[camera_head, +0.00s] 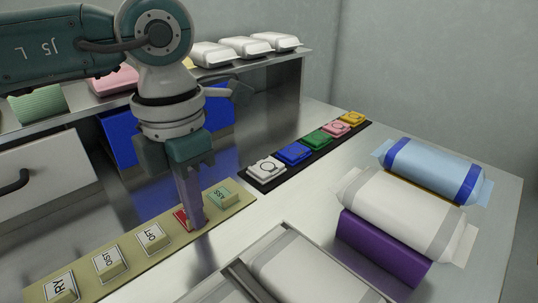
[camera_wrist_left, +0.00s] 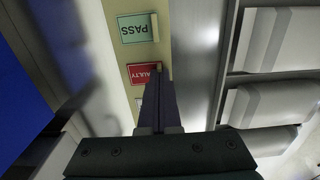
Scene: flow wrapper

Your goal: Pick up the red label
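The red label (camera_head: 181,217) lies on the long beige strip (camera_head: 130,249), between a white label and the green label (camera_head: 223,195). In the left wrist view, the red label (camera_wrist_left: 141,74) reads "FAULTY" and the green label (camera_wrist_left: 134,29) reads "PASS". My left gripper (camera_head: 197,222) points down, its fingertips at the red label's side and hiding part of it. In the left wrist view, the fingers (camera_wrist_left: 158,75) reach the label's tab edge. The fingers overlap, so I cannot tell whether they are closed on the tab. My right gripper is not in view.
White labels with raised tabs (camera_head: 108,262) fill the strip's left part. A black rail (camera_head: 311,159) with coloured buttons stands behind. Large wrapped packs, one light blue (camera_head: 430,168) and one white (camera_head: 400,213), lie at right. A metal tray (camera_head: 283,232) is at the front.

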